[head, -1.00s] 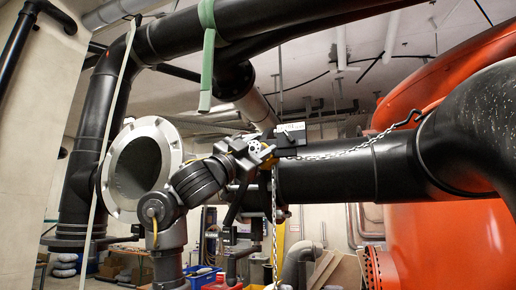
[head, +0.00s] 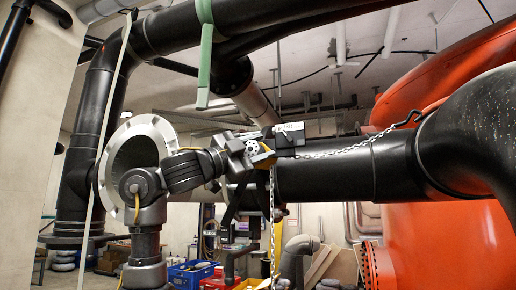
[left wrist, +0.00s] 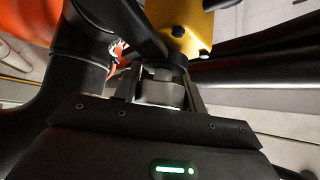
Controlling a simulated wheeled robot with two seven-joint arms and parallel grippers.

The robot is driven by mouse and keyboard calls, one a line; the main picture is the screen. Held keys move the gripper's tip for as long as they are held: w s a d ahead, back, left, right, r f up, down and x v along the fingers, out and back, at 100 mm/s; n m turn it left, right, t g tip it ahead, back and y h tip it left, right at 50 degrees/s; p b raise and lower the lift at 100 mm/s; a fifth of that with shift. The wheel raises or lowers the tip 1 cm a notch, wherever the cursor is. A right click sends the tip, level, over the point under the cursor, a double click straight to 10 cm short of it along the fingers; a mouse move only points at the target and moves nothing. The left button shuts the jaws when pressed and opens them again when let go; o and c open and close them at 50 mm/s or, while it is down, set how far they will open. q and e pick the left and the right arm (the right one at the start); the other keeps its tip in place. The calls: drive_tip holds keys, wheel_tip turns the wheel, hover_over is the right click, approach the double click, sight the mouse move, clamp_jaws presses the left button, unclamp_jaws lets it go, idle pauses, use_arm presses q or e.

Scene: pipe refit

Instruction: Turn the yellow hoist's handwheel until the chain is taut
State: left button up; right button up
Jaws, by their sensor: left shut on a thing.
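The yellow hoist (left wrist: 185,28) shows at the top of the left wrist view. In the head view it is mostly hidden behind my left gripper (head: 274,150), in front of the black horizontal pipe. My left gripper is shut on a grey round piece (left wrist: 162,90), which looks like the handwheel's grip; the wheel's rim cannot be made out. A steel chain (head: 350,149) runs right from the hoist, with a slight sag, up to a hook on the big black pipe. Another length of chain (head: 272,215) hangs straight down. My right gripper is not in view.
A green strap (head: 206,50) hangs from the upper pipe, left of the hoist. An open flanged pipe end (head: 112,165) stands behind my left arm. The orange tank (head: 435,240) is at right. A blue crate (head: 190,274) stands low at the back.

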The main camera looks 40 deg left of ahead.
use_arm(q)
drive_tip(key=o, duration=1)
drive_tip(key=shift+d, duration=0.1)
drive_tip(key=shift+c, duration=0.2)
drive_tip(key=shift+s, duration=0.1)
drive_tip(key=shift+s+a+f+b, duration=0.2)
drive_tip(key=shift+f+b, duration=0.05)
drive_tip(key=shift+b, duration=0.1)
drive_tip(key=b+v, duration=0.5)
drive_tip(key=v, duration=0.5)
